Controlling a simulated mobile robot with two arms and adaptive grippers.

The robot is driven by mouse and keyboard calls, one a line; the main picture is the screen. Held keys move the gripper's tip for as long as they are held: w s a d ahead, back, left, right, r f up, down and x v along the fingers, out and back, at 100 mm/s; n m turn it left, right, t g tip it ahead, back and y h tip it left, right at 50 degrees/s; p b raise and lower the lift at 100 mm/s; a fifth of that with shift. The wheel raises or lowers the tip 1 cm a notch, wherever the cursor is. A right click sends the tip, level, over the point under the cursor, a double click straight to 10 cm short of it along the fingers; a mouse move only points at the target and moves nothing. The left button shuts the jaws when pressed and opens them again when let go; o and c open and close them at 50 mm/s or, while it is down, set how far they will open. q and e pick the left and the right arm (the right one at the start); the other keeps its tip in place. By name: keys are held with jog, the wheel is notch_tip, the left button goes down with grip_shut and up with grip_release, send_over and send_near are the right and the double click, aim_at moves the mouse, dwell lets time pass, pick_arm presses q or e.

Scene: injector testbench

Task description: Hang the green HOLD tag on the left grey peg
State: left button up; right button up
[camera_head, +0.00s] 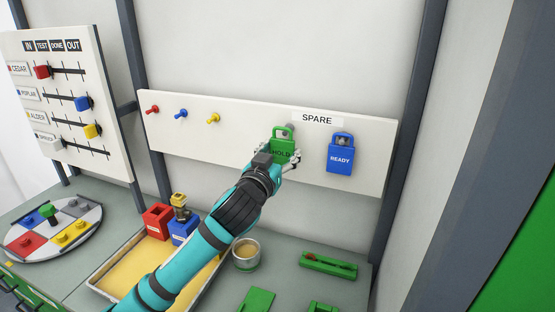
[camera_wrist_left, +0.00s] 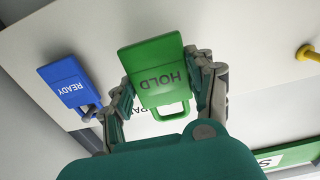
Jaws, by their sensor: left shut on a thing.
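The green HOLD tag (camera_head: 283,154) is upright in front of the white peg board, just below the SPARE label. My left gripper (camera_head: 280,160) is shut on it, with a finger on each side. In the left wrist view the tag (camera_wrist_left: 154,60) appears upside down between the fingers (camera_wrist_left: 165,72), with its loop toward my palm. The left grey peg (camera_head: 289,127) shows partly at the tag's loop. I cannot tell whether the loop is around the peg or in front of it. My right gripper is not in view.
A blue READY tag (camera_head: 340,158) hangs close by on the right. Red (camera_head: 152,109), blue (camera_head: 181,114) and yellow (camera_head: 214,118) pegs stick out at the left. Below are a yellow-floored tray (camera_head: 128,262), a can (camera_head: 246,254) and green parts (camera_head: 328,264).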

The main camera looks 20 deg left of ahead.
aim_at(282, 158)
pick_arm(q)
jog(key=shift+w+d+f+b, duration=0.1)
jog(key=shift+w+b, duration=0.2)
jog(key=shift+w, duration=1.3)
jog(key=shift+f, duration=0.1)
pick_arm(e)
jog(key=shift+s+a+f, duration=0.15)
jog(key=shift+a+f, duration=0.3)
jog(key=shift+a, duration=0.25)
pick_arm(q)
jog(key=shift+f, duration=0.2)
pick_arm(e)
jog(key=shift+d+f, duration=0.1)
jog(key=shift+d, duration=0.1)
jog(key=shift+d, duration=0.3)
pick_arm(q)
jog(key=shift+f, duration=0.2)
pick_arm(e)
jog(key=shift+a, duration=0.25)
